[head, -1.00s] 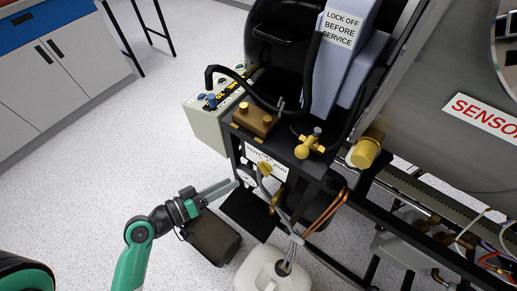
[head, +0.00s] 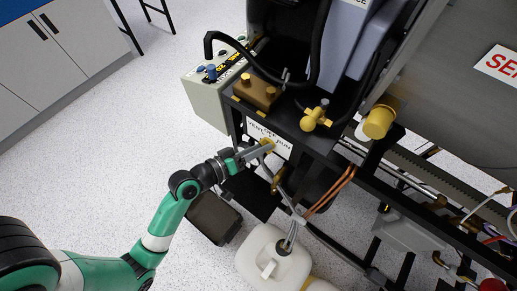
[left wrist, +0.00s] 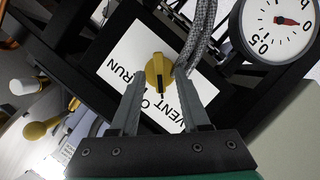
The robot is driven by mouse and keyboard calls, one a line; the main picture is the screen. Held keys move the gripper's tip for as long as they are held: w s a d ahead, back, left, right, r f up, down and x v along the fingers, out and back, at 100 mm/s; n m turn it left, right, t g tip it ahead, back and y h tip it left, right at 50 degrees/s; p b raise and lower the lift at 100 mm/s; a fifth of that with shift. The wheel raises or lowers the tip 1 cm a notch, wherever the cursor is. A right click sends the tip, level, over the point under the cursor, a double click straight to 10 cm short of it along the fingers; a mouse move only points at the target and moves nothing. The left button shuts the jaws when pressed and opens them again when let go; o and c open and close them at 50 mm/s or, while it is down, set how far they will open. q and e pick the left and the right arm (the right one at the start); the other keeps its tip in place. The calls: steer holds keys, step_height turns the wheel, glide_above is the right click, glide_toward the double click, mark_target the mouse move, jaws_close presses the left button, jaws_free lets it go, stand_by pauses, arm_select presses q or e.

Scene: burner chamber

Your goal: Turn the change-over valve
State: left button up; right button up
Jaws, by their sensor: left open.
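The change-over valve has a small yellow knob (left wrist: 158,70) on a white label plate (left wrist: 124,62) whose visible words include VENT and RUN. In the left wrist view the knob lies just beyond and between my left gripper's (left wrist: 160,90) two spread fingers. The gripper is open, and I cannot tell whether either finger touches the knob. In the head view my left gripper (head: 252,153) reaches the label plate (head: 268,138) on the front of the black frame. The knob (head: 267,144) is partly hidden there by the fingers. My right gripper is not in view.
A braided hose (left wrist: 202,32) and a dial gauge (left wrist: 281,26) sit close beside the plate. A white jug (head: 270,258) with tubes stands below. Another yellow valve (head: 316,117) and a brown block (head: 257,91) are on the frame top. Floor to the left is open.

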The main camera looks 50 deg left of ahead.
arm_select(q)
jaws_close()
stand_by(0.4)
steer(key=shift+w+d+r+m+g+y+p, duration=0.2)
steer(key=shift+m+y+p, duration=0.6)
steer(key=shift+p, duration=0.9)
steer(key=shift+s+d+f+m+g+y+p, duration=0.15)
steer(key=shift+m+g+y+p, duration=0.25)
steer(key=shift+m+p, duration=1.05)
steer(key=shift+w+d+r+m+g+y+p, duration=0.15)
steer(key=shift+m+y+p, duration=0.55)
steer(key=shift+p, duration=1.25)
steer(key=shift+s, duration=0.1)
